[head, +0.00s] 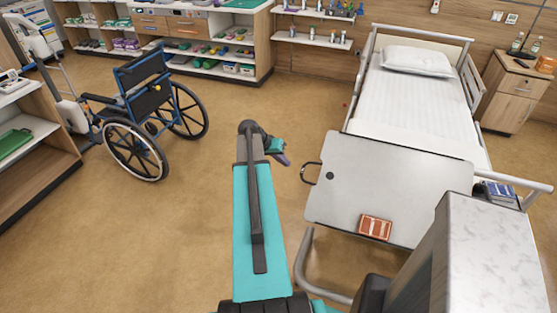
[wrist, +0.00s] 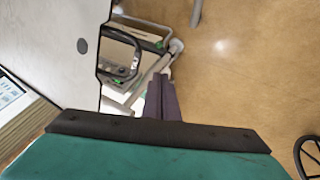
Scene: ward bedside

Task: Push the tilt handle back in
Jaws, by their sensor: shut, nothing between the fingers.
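The tilt handle (head: 304,178) is a dark loop that sticks out from the left edge of the grey overbed table top (head: 390,185). In the wrist view the handle (wrist: 134,58) shows as a black loop beside the table edge, above pale frame parts with green bits. My gripper (head: 285,161) is shut and empty, a little left of the handle and apart from it in the head view. In the wrist view its dark purple fingers (wrist: 162,92) are together, just right of and below the loop. Their height relative to the handle is hard to tell.
A red-orange book (head: 375,227) lies on the table top. The bed (head: 410,95) stands behind the table. A blue wheelchair (head: 148,100) stands at the back left. A metal tube frame (head: 303,262) stands below the table's front left.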

